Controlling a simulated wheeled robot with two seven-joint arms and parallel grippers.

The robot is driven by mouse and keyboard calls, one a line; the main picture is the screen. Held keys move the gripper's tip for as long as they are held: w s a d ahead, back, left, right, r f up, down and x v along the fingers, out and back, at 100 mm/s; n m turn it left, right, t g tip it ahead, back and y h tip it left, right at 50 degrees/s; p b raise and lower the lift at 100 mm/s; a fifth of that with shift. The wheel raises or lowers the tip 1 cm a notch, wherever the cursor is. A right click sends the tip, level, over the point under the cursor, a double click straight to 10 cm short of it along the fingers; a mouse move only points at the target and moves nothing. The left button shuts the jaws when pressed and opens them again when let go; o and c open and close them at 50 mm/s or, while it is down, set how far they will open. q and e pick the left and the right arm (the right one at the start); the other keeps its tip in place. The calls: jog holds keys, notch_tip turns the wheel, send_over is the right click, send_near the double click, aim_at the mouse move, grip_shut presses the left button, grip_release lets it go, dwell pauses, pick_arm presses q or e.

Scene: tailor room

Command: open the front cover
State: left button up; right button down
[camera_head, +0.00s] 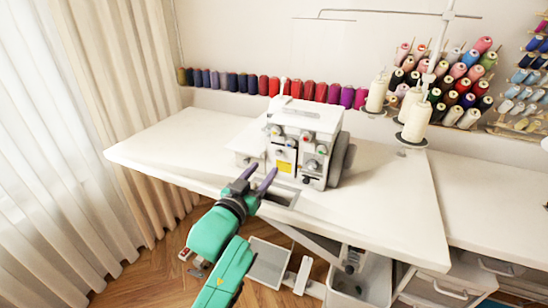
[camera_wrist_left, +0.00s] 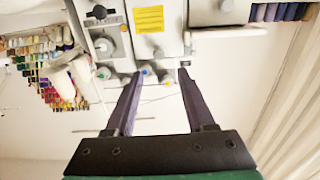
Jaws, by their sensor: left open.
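A white sewing machine (camera_head: 305,122) with coloured dials stands on the white table. Its front carries a yellow label (camera_head: 284,168), and the white front panel around it appears closed; I cannot make out the cover's exact edges. The label also shows at the top of the left wrist view (camera_wrist_left: 149,19), with the dials (camera_wrist_left: 147,74) below it. My left gripper (camera_head: 264,168) is open and empty, just in front of the machine's lower left front. In the left wrist view its two purple fingers (camera_wrist_left: 160,74) point at the machine's front, apart. My right gripper is not in view.
The white table (camera_head: 385,205) is bare right of the machine. Cream thread cones (camera_head: 417,122) stand on it behind, under a thin metal thread stand (camera_head: 440,40). Coloured spools line the wall. A curtain (camera_head: 110,100) hangs at left. A drawer unit (camera_head: 440,288) is below right.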

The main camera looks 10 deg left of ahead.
aim_at(278, 154)
pick_arm(q)
jog(key=x, duration=0.8)
jog(key=shift+d+f, duration=0.1)
jog(key=shift+d, duration=0.05)
grip_shut()
jog(key=shift+s, duration=0.1)
dwell(0.9)
